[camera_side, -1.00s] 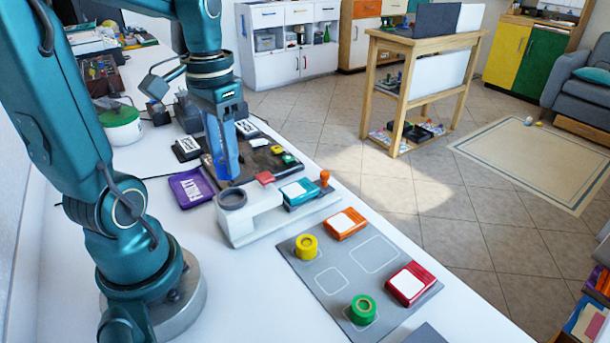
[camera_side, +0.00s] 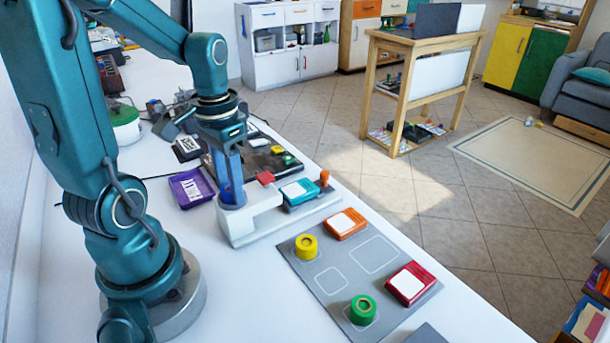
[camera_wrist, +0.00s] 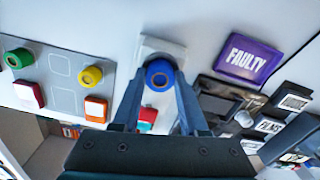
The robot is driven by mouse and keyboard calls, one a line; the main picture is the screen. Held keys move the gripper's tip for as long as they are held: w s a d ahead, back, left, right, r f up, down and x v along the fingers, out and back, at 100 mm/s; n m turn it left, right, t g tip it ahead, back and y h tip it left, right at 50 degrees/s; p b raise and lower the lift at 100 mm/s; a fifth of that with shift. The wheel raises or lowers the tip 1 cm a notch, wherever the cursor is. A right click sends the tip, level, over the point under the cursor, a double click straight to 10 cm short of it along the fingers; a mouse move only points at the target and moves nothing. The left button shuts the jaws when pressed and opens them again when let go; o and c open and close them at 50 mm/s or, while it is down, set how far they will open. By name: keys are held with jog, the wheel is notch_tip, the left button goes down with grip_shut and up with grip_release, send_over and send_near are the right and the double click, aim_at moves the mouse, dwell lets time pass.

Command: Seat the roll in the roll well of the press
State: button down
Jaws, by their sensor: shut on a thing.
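In the wrist view the gripper (camera_wrist: 159,88) is shut on a blue roll (camera_wrist: 159,74), a ring with a dark centre. The roll is upright at the well end of the press. I cannot tell whether it rests fully down in the well.
A grey mat (camera_side: 325,255) to the right carries a yellow roll (camera_side: 306,246), a green roll (camera_side: 362,310), an orange cartridge (camera_side: 346,223) and a red cartridge (camera_side: 411,284). A purple FAULTY tray (camera_side: 192,187) lies left of the press.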

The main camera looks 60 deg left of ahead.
jog(key=shift+s+f, duration=0.1)
jog(key=shift+f, duration=0.5)
jog(key=shift+c, duration=2.2)
grip_release()
notch_tip(320, 180, up, 13)
jog(key=d+f+m+t, duration=0.2)
jog(key=d+f+t, duration=0.2)
jog(key=d, duration=0.7)
jog(key=shift+s+f+t, duration=0.2)
jog(key=shift+s+t, duration=0.15)
jog(key=shift+t, duration=0.45)
